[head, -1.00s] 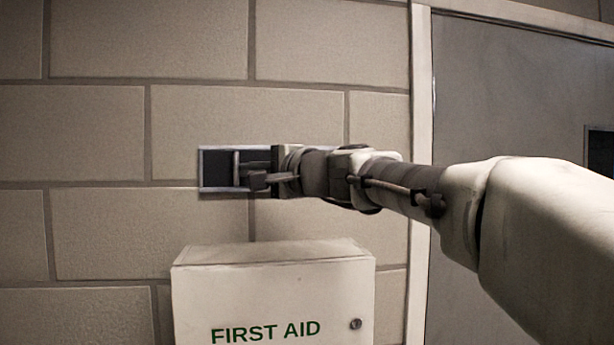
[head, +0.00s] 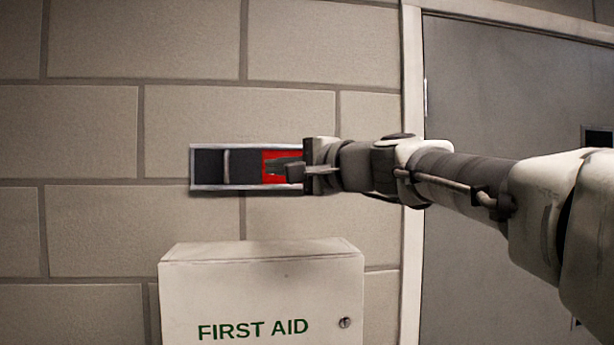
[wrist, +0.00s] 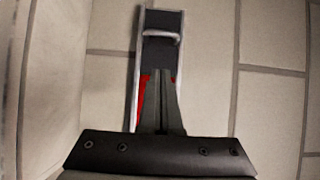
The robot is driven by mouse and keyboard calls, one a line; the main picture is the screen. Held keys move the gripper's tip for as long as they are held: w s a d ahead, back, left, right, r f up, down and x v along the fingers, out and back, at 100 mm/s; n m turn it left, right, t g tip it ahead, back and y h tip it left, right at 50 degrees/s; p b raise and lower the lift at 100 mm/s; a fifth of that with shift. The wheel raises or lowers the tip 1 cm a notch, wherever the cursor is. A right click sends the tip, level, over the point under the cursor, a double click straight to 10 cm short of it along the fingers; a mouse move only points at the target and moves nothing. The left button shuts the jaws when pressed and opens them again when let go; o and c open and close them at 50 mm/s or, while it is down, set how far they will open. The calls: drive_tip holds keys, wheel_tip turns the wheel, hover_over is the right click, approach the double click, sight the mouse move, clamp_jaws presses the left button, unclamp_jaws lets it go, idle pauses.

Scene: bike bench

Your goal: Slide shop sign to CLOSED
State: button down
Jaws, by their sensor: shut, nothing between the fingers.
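The shop sign (head: 208,167) is a long, low, light-framed slot on the block wall. A dark panel fills its left part, with a pale upright bar (head: 226,166) on it. A red area shows at the right, partly hidden by my gripper (head: 276,169). No lettering is readable. My gripper is shut and empty in front of the red part, to the right of the bar and apart from it. In the wrist view, the bar (wrist: 161,36) lies beyond the fingertips (wrist: 164,76), and red shows beside the fingers. I cannot tell whether the fingertips touch the sign.
A white first aid box (head: 260,290) sticks out below the sign. A grey door (head: 500,110) in a pale frame (head: 412,90) stands to the right, behind my arm. The wall left of and above the sign is clear.

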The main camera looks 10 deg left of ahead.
drive_tip(key=b+v, duration=0.1)
drive_tip(key=v, duration=0.4)
drive_tip(key=shift+s+d, duration=0.25)
drive_tip(key=shift+s, duration=0.1)
drive_tip(key=s+d+f+n+g+h, duration=0.2)
drive_tip(key=s+d+f+h, duration=0.2)
drive_tip(key=f, duration=0.9)
drive_tip(key=s+d+f+n+g+h, duration=0.2)
drive_tip(key=s+d+f+h, duration=0.3)
drive_tip(key=s+d+f, duration=0.4)
drive_tip(key=s+d+f+n+g+h, duration=0.2)
drive_tip(key=s+d+f+n+h, duration=0.2)
drive_tip(key=f, duration=1.3)
drive_tip(key=s+d, duration=0.3)
drive_tip(key=s, duration=0.2)
drive_tip(key=shift+d+h, duration=0.3)
drive_tip(key=shift+h, duration=0.1)
drive_tip(key=shift+s, duration=0.15)
